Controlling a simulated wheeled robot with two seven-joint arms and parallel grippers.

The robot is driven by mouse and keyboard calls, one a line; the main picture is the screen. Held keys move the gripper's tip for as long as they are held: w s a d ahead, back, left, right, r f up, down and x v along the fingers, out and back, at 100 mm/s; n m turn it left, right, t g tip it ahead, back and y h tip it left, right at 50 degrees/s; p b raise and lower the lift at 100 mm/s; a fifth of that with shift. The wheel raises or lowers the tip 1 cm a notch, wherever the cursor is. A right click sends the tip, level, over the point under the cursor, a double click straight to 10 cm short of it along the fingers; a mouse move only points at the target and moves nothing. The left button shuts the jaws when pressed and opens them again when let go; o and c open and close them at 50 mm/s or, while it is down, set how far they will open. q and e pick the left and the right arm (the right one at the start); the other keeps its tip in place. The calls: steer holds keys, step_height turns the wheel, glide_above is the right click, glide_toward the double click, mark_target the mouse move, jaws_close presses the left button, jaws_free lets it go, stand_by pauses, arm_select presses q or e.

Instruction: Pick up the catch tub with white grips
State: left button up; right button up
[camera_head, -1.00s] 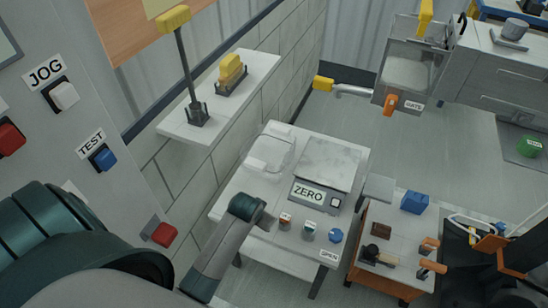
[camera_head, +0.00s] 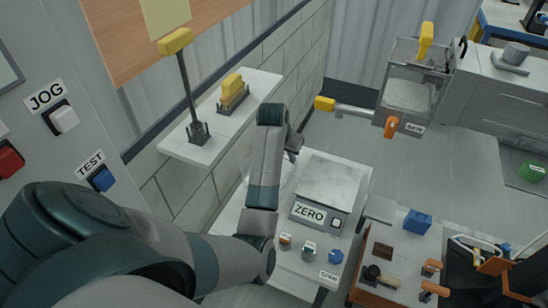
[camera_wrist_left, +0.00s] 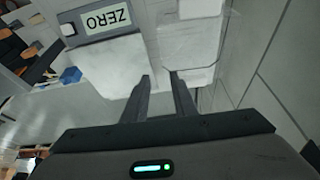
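The catch tub, clear with white grips, stands on the white table (camera_head: 290,262) left of the scale. In the head view my left arm hides most of it, and only a faint clear part of the tub (camera_head: 286,174) shows beside the arm. In the left wrist view the clear tub (camera_wrist_left: 190,45) shows beyond the fingertips, with a white grip (camera_wrist_left: 200,8) at the top. My left gripper (camera_head: 293,143) is above the tub's far end. Its two fingers (camera_wrist_left: 159,76) are apart with nothing between them. I cannot tell the remaining height. My right gripper is not in view.
A scale (camera_head: 331,187) marked ZERO sits right beside the tub. Small knobs (camera_head: 309,249) line the table's front. A white wall shelf (camera_head: 255,93) with a yellow-topped brush is at the left. A clear hopper (camera_head: 408,92) with an orange gate handle stands behind.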

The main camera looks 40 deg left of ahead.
mark_target(291, 173)
arm_select(q)
steer(key=shift+f, duration=0.1)
